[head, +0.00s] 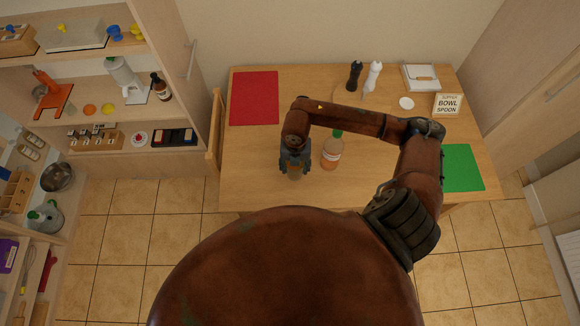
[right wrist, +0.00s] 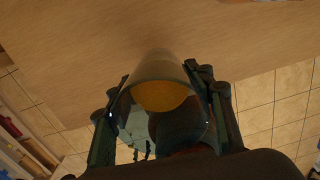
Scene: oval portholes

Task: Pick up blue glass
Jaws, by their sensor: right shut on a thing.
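My right gripper (head: 295,168) is at the front left part of the table, its fingers around a see-through glass (head: 294,175). In the right wrist view the fingers (right wrist: 165,112) are on both sides of this glass (right wrist: 155,72), shut on it. The glass looks greyish, with a round amber patch showing in it; a clear blue tint does not show. I cannot tell whether its base touches the table. My left gripper is not in view.
Shelves (head: 110,150) border the left.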

